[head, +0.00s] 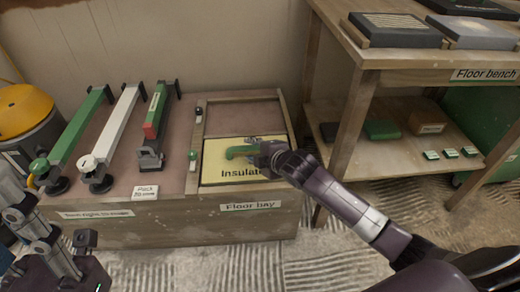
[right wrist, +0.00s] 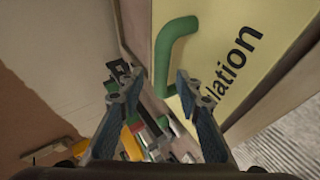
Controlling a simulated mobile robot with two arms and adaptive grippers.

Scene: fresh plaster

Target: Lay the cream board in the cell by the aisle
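The cream board (head: 212,176), lettered "Insulation", lies in the front cell of the floor bay (head: 245,222), on the aisle side. It looks flat; I cannot tell whether it is fully seated. Its green handle (head: 240,152) stands up from it. The board (right wrist: 222,40) and handle (right wrist: 168,45) also show in the right wrist view. My right gripper (head: 266,156) is at the right end of the handle; in the wrist view its fingers (right wrist: 155,108) are apart with nothing between them. My left gripper (head: 60,238) is at the lower left, its fingers apparently apart and empty.
The bay's rear cell (head: 242,113) is empty. Green, white and green-red bar devices (head: 122,122) stand left of the bay. The floor bench (head: 440,72) stands at the right, with boards on top and boxes on its lower shelf. Ridged floor (head: 330,262) lies in front.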

